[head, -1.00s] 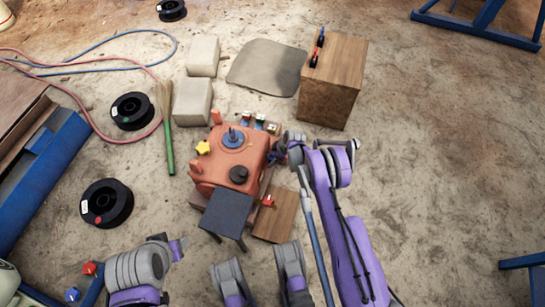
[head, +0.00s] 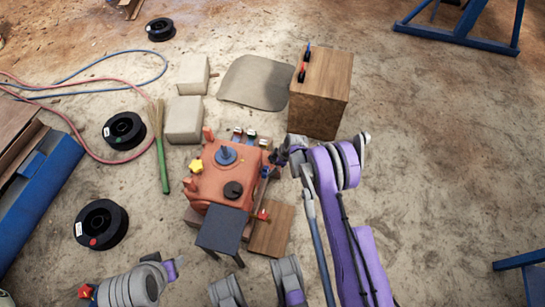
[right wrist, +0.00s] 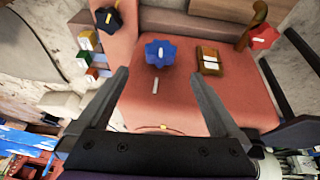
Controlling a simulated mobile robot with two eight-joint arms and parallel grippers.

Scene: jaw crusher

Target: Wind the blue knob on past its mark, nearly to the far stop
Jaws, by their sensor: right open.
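The blue knob (right wrist: 160,53) is a lobed knob with a pale line on its face, on the orange machine's panel (right wrist: 240,95). A short pale mark (right wrist: 155,86) lies just below it in the right wrist view, apart from the knob. My right gripper (right wrist: 159,74) is open and empty, its fingers spread to either side below the knob, not closed on it. In the head view my right gripper (head: 275,159) is at the right side of the orange machine (head: 212,185). Only part of my left arm shows at bottom left; its gripper is not visible.
Beside the blue knob are a brown block with a pale label (right wrist: 208,61), a red knob (right wrist: 263,37) and a dark knob (right wrist: 108,20). A dark stool (head: 222,229) stands before the machine; a wooden box (head: 320,92) stands behind right.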

